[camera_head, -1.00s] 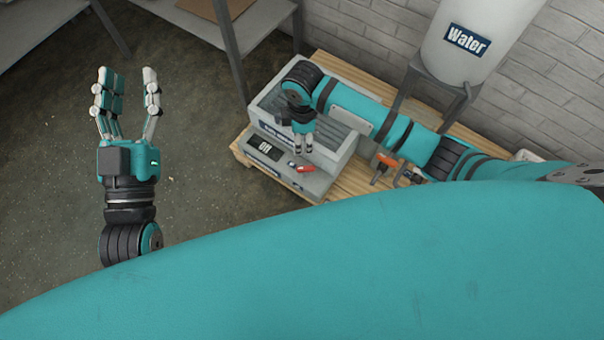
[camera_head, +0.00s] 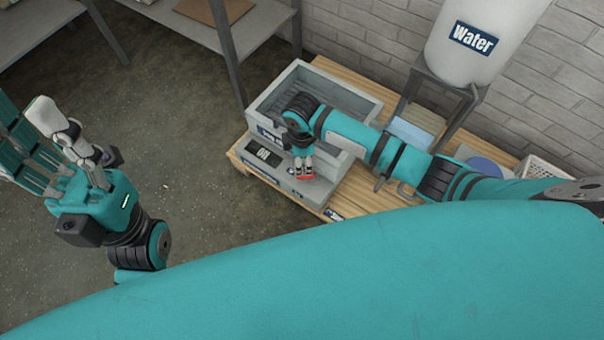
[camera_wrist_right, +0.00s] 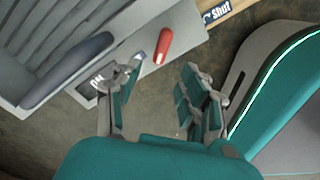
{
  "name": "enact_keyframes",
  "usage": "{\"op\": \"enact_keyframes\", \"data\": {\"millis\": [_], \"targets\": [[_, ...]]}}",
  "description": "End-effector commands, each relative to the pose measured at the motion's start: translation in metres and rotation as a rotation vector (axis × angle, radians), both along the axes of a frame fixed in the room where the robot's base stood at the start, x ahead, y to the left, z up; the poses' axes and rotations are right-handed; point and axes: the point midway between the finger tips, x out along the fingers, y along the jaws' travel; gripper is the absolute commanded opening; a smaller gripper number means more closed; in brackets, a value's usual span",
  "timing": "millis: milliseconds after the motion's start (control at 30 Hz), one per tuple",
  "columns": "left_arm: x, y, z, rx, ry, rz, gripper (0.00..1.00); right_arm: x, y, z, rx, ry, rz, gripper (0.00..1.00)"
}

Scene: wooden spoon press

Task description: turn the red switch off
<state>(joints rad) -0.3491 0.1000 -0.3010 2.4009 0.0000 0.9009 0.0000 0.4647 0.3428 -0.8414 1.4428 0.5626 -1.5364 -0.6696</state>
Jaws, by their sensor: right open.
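The red switch (camera_head: 305,175) is on the front of the grey machine (camera_head: 330,168), right of a small dark display (camera_head: 263,155). In the right wrist view the red switch (camera_wrist_right: 165,46) lies just beyond my open fingers, slightly apart from them in the picture. The display (camera_wrist_right: 97,80) there seems to read "ON", partly behind a finger. My right gripper (camera_head: 304,162) is open above the switch and partly covers it; contact cannot be told. My right gripper also shows in its wrist view (camera_wrist_right: 163,78). My left gripper (camera_head: 28,130) is open and empty at the left edge, fingers partly cut off.
The machine stands on a wooden pallet (camera_head: 372,208). A "Shut" label (camera_wrist_right: 216,13) is beside it. A white water tank (camera_head: 470,45) on a dark stand and a white basket (camera_head: 540,168) are to the right. Grey shelving (camera_head: 235,60) stands behind left. The floor at left is clear.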

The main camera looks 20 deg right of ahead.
Motion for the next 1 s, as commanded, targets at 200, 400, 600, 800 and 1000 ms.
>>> {"op": "enact_keyframes", "data": {"millis": [200,400,600,800,1000], "targets": [[0.0,0.0,-0.031,0.001,0.001,0.001,0.4,-0.001,0.0,-0.053,0.0,0.004,-0.001,0.42],[0.004,-0.001,-0.025,0.004,-0.039,0.003,0.4,-0.001,0.0,-0.075,-0.001,0.002,0.0,0.42],[0.006,-0.002,-0.021,0.005,-0.048,0.004,0.4,-0.001,0.0,-0.08,0.0,0.001,0.0,0.42],[0.006,-0.002,-0.021,0.006,-0.048,0.003,0.4,-0.001,0.0,-0.079,0.0,0.002,0.0,0.42],[0.006,-0.002,-0.021,0.007,-0.047,0.003,0.4,-0.001,0.0,-0.079,0.0,0.002,0.0,0.16]]}}
